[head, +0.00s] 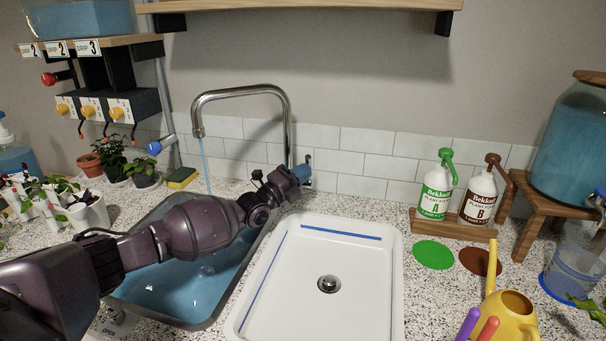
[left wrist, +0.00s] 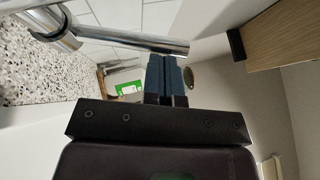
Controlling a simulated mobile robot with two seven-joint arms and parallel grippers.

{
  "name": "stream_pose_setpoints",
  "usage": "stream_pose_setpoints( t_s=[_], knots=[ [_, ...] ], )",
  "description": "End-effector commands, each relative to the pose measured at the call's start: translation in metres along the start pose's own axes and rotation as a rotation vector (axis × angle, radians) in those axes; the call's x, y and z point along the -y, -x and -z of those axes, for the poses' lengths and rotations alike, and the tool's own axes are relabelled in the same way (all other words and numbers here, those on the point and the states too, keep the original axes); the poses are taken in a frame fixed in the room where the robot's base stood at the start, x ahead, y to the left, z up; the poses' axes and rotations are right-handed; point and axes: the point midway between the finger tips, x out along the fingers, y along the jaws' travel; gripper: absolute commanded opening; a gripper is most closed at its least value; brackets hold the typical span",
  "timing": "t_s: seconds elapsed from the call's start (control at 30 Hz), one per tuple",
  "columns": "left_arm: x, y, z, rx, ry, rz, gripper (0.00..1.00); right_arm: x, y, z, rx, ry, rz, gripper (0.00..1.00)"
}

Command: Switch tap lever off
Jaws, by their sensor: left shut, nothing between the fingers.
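The chrome tap (head: 289,128) arches over the grey basin at the back wall, and a thin blue stream of water (head: 206,168) falls from its spout. My left gripper (head: 301,172) is at the foot of the tap post, its dark blue fingers shut and empty. In the left wrist view the shut fingers (left wrist: 166,75) are close to the end of a chrome rod (left wrist: 130,39), which looks like the tap lever. I cannot tell whether they touch. In the head view the lever is mostly hidden by my gripper. My right gripper is not in view.
The grey basin (head: 207,324) holds blue water under my left arm. An empty white sink tray (head: 378,290) lies to its right. Two plant-food bottles (head: 437,188) stand on a wooden stand. A yellow watering can (head: 510,318) is at front right. A sponge (head: 181,178) lies left of the tap.

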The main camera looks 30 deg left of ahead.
Motion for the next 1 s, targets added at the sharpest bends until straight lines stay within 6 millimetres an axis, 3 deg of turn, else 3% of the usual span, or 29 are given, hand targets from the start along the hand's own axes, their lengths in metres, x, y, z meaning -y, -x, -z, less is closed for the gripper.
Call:
stream_pose_setpoints(
  t_s=[0.33, 0.67, 1.0],
  knots=[
    [0.013, -0.015, -0.009, -0.002, 0.078, -0.114, 0.0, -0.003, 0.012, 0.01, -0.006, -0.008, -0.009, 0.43],
    [0.004, -0.029, -0.019, 0.0, 0.15, -0.224, 0.0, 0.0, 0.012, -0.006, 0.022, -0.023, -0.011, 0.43],
    [0.006, -0.031, -0.021, 0.002, 0.149, -0.222, 0.0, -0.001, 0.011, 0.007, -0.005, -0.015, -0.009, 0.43]
  ],
)
